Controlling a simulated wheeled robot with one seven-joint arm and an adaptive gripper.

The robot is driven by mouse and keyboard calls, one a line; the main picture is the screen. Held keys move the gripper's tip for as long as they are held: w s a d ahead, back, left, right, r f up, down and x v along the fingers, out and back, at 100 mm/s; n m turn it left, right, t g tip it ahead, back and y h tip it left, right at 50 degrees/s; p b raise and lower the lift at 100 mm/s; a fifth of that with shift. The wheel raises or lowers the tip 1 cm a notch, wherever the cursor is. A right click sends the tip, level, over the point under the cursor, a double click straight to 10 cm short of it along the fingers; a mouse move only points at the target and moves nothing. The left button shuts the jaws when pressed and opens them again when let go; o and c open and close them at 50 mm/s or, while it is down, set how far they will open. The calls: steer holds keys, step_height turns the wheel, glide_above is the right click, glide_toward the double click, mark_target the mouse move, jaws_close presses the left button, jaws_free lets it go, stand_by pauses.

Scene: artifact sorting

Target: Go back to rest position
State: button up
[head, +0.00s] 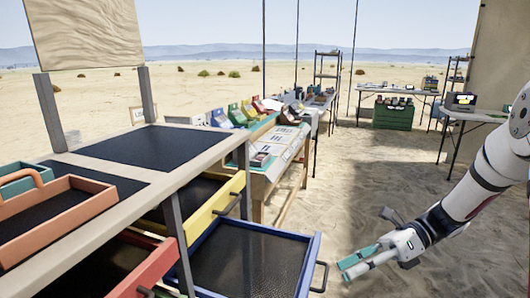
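My gripper (356,265) is at the lower right in the head view, at the end of my white arm, which comes in from the right edge. Its teal fingers point left and hang over open sand, to the right of the blue drawer. No object shows between the fingers. They look spread slightly apart, with a lighter finger below the teal one. No artifact is seen near the gripper.
A blue drawer (316,233), a yellow drawer (213,207) and a red drawer (158,262) stand open under the sorting bench. An orange tray (95,206) sits on the bench. A long table (297,150) and a green crate (393,115) are farther back. Open sand lies between.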

steer(key=s+a+r+n+g+h, duration=0.1)
steer(key=s+a+r+n+h, duration=0.2)
steer(key=s+r+n+h, duration=0.35)
steer(key=s+d+r+n+t+h, duration=0.2)
steer(key=s+n+h, duration=0.2)
steer(key=s+n, duration=0.6)
steer(key=s+d+r+n+t+h, duration=0.1)
steer(key=s+r+n+t+h, duration=0.15)
steer(key=s+n, duration=0.7)
step_height(320, 180, up, 24)
steer(key=s+m+t+p, duration=0.2)
steer(key=t+p, duration=0.2)
steer(key=p, duration=1.9)
steer(key=shift+s+d+h, duration=0.2)
steer(key=shift+s+h, duration=0.05)
steer(key=shift+h, duration=0.05)
steer(key=shift+s, duration=0.1)
